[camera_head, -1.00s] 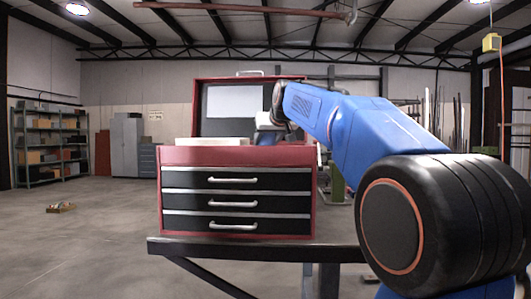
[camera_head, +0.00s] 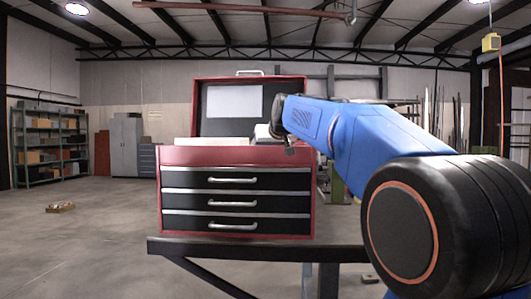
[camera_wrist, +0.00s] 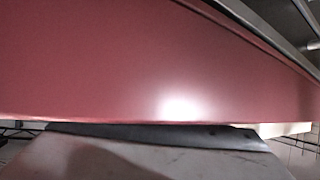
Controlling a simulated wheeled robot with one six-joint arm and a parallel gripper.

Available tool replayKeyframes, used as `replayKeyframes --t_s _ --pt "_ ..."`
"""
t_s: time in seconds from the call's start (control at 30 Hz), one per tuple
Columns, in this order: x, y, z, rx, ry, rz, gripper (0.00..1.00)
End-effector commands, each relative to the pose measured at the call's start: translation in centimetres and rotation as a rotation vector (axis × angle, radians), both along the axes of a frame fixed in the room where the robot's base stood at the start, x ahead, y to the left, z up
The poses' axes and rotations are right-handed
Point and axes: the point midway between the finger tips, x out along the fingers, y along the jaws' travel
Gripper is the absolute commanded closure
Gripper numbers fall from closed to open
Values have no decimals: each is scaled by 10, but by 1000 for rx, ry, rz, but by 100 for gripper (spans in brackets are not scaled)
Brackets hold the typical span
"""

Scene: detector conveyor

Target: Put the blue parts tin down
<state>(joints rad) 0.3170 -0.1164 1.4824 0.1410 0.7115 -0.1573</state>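I cannot make out the blue parts tin in either view. My arm reaches from the right to the right rear of a red tool chest (camera_head: 236,156) in the head view. The wrist end is partly hidden by my blue arm link and the chest, and no gripper fingers show. In the wrist view a red panel (camera_wrist: 110,65) fills the upper part, very close. Below it lies a light grey surface (camera_wrist: 140,160) with a dark edge; I cannot tell what it is.
The chest has black drawers and a raised lid (camera_head: 212,124), with something pale in its top. It stands on a dark bench (camera_head: 190,247), whose left end is bare. Shelving (camera_head: 48,145), grey cabinets (camera_head: 126,146) and a small box on the floor (camera_head: 60,207) are far off.

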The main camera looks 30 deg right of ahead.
Motion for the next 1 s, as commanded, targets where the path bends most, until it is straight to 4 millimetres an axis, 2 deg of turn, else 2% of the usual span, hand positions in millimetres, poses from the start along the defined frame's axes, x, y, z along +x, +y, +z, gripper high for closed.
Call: replayKeyframes --t_s 0.17,0.27,0.7,1.0 --pt "-1 0 4 0 -1 0 33" --pt "-9 2 8 0 -1 0 33" --pt "-78 17 47 -2 -2 0 33" --pt "-101 22 59 0 1 -1 33"
